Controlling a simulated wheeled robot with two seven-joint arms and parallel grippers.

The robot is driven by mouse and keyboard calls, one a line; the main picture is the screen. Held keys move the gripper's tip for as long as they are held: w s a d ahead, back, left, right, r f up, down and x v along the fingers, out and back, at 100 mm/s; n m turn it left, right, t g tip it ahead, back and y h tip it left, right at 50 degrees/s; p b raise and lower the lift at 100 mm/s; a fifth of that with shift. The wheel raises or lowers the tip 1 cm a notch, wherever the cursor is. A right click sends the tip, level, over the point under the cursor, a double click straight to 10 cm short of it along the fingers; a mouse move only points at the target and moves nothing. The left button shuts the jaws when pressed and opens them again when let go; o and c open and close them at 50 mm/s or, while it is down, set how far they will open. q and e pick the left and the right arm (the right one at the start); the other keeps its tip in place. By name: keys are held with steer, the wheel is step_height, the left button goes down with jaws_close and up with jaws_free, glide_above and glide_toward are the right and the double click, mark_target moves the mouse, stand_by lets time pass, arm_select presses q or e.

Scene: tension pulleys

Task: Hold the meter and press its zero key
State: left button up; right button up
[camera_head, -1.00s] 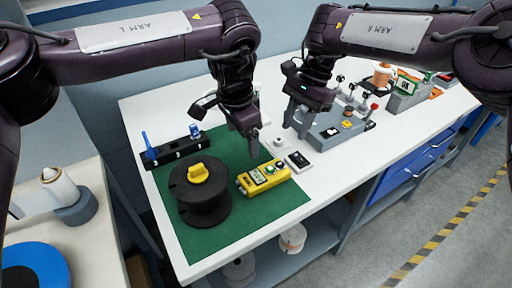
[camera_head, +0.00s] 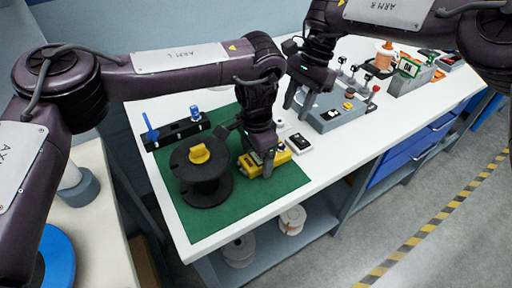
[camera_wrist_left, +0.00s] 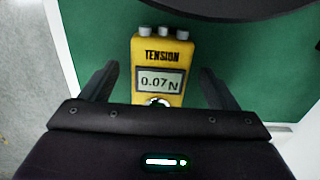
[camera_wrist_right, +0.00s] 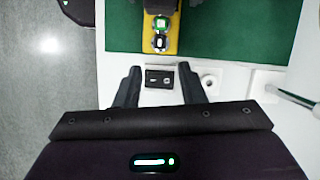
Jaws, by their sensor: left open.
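The yellow tension meter (camera_head: 248,166) lies on the green mat (camera_head: 225,222). My left gripper (camera_head: 262,168) is down over it and hides part of it in the head view. In the left wrist view the meter (camera_wrist_left: 160,55) lies between the two open fingers, with a gap on each side. Its display (camera_wrist_left: 160,82) reads 0.07 N. A key just below the display is partly hidden by my gripper. My right gripper (camera_wrist_right: 162,85) is open and empty, off that end.
A black spool (camera_head: 203,178) with a yellow knob stands left of the meter. A black rail (camera_head: 178,134) with blue pegs lies behind. A small black-and-white device (camera_head: 298,143) lies beside the mat. A grey control box (camera_head: 330,117) stands further right. The mat's front is clear.

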arm_select(q)
steer(key=c, duration=1.3)
arm_select(e)
jaws_close()
stand_by(0.9)
